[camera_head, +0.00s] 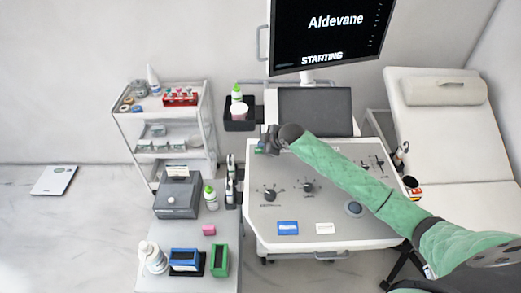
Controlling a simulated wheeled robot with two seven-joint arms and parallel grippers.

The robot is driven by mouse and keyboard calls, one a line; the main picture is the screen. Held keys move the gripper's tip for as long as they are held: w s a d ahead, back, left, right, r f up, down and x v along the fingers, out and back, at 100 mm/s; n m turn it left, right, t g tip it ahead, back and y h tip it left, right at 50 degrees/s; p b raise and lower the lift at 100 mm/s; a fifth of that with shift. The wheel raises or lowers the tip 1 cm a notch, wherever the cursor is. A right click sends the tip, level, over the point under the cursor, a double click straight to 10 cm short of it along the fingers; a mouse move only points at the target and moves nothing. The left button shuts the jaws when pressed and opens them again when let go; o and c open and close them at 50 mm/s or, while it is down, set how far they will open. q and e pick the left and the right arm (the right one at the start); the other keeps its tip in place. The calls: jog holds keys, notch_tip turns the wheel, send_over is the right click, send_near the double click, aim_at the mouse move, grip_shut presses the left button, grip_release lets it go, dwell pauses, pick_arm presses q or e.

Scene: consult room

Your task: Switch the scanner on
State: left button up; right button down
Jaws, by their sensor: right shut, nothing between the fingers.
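The scanner stands at the centre with a light control panel (328,208). Its monitor (331,34) is lit and reads "Aldevane" and "STARTING". My right arm, in a green sleeve, reaches in from the lower right across the panel. My right gripper (264,146) is shut and empty at the panel's upper left corner, by a small green part (259,151) there. I cannot tell whether the fingers touch that part. The panel carries dark knobs (270,195), a blue block (287,228) and a white block (324,228). My left gripper is not in view.
A white trolley (165,120) with supplies stands at the left. A side table in front of it holds a grey box (178,195), bottles and a green holder (220,260). An exam couch (445,120) is at the right. A scale (54,180) lies on open floor.

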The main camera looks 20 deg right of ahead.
jog(key=shift+r+p, duration=1.6)
jog(key=shift+r, duration=0.8)
